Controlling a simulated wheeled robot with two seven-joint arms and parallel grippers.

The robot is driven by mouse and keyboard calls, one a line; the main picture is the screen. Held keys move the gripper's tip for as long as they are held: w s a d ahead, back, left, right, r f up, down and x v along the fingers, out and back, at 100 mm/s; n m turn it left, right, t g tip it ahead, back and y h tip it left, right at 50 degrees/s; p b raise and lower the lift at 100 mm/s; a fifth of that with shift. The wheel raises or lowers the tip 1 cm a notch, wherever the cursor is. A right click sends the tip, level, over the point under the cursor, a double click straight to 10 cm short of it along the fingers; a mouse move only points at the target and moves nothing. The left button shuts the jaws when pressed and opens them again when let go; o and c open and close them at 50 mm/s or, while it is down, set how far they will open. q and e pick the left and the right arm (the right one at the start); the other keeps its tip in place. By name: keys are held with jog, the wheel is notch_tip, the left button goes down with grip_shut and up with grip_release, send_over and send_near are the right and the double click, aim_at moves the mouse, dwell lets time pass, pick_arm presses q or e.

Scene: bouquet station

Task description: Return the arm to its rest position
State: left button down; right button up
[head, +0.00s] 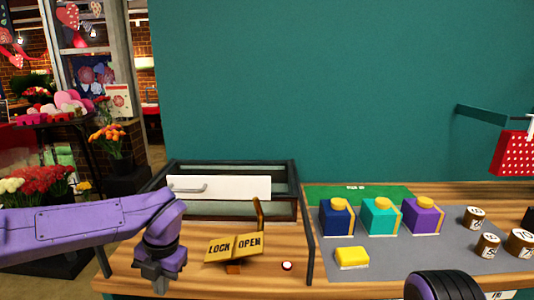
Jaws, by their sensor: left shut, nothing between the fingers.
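My left arm is purple and comes in from the left edge. Its dark gripper (160,284) points down over the left part of the wooden bench (205,281). The gripper is shut and holds nothing. It is left of the yellow "LOCK OPEN" sign (233,247) and apart from it in the picture. A rounded dark and purple part at the bottom right looks like my right arm; its gripper is out of view.
A glass-topped case (220,187) with a white, handled front stands behind the sign. A grey mat (400,262) holds dark blue (336,218), teal (380,217) and purple (422,216) boxes, a yellow block (352,257) and several numbered round pieces. A red dotted bag (513,153) hangs right.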

pick_arm(q)
jog(key=s+a+f+m+t+y, duration=0.1)
jog(key=s+a+f+m+y, duration=0.15)
jog(key=f+m, duration=0.4)
jog(key=s+a+f+m+t+y, duration=0.1)
jog(key=s+f+m+t, duration=0.15)
jog(key=f, duration=0.75)
jog(key=s+a+f+m+t+y, duration=0.1)
jog(key=s+a+f+m+y, duration=0.1)
jog(key=s+f+m, duration=0.45)
jog(key=s+a+f+m+h, duration=0.1)
jog(key=s+f+m+h, duration=0.1)
jog(key=s+f+m, duration=0.3)
jog(key=s+f+m+g+h, duration=0.1)
jog(key=s+f+m, duration=0.4)
jog(key=s, duration=0.7)
jog(key=shift+a+m+h, duration=0.35)
jog(key=shift+m+h, duration=0.3)
jog(key=shift+m, duration=0.2)
